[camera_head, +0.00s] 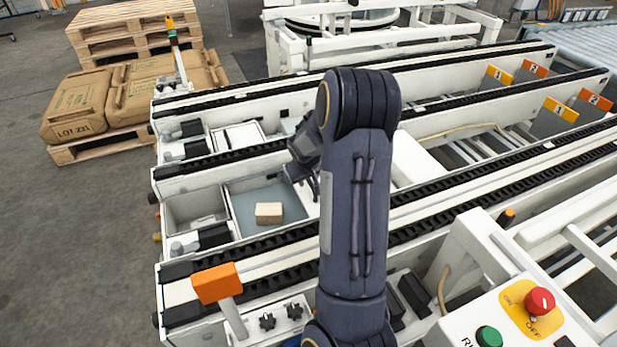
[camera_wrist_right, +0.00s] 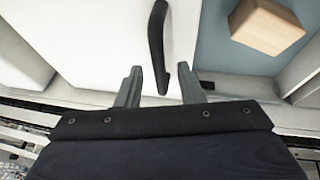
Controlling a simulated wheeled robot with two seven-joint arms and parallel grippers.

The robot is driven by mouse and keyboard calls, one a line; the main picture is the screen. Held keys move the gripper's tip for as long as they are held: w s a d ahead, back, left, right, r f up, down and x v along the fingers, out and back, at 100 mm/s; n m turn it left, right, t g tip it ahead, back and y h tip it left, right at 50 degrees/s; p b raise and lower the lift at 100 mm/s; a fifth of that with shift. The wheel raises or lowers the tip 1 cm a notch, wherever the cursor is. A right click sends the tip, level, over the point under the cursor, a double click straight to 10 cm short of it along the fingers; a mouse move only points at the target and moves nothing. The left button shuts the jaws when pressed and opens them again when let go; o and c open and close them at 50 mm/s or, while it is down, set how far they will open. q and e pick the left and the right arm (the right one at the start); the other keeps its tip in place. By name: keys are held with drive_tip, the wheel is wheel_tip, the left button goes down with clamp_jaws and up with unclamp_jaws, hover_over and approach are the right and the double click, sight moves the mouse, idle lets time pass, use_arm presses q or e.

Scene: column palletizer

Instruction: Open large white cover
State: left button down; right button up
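The large white cover (camera_wrist_right: 95,40) fills the upper left and middle of the right wrist view, with a curved black handle (camera_wrist_right: 157,45) on it. It appears to be the white panel (camera_head: 412,160) partly hidden behind my right arm in the head view. My right gripper (camera_wrist_right: 160,86) is open, one finger on each side of the handle's near end, with visible gaps. In the head view my right gripper (camera_head: 313,184) hangs low over the machine, partly hidden by my arm. The cover looks closed. My left gripper is not in view.
Beside the cover is an open grey-blue bay (camera_head: 252,222) holding a wooden block (camera_head: 269,212). Black-edged rails run along both sides. A control box with a red button (camera_head: 539,301) stands at lower right, and an orange-headed post (camera_head: 217,283) at lower left.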

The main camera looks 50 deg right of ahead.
drive_tip(key=s+a+r, duration=0.1)
drive_tip(key=s+a, duration=0.1)
drive_tip(key=a, duration=0.1)
drive_tip(key=s+a+r, duration=0.2)
drive_tip(key=s+a, duration=0.1)
drive_tip(key=a, duration=0.1)
drive_tip(key=s+a+r, duration=0.1)
drive_tip(key=s+a, duration=0.2)
drive_tip(key=a, duration=0.1)
drive_tip(key=shift+s+a+r, duration=0.15)
drive_tip(key=shift+a+r, duration=0.1)
idle(0.5)
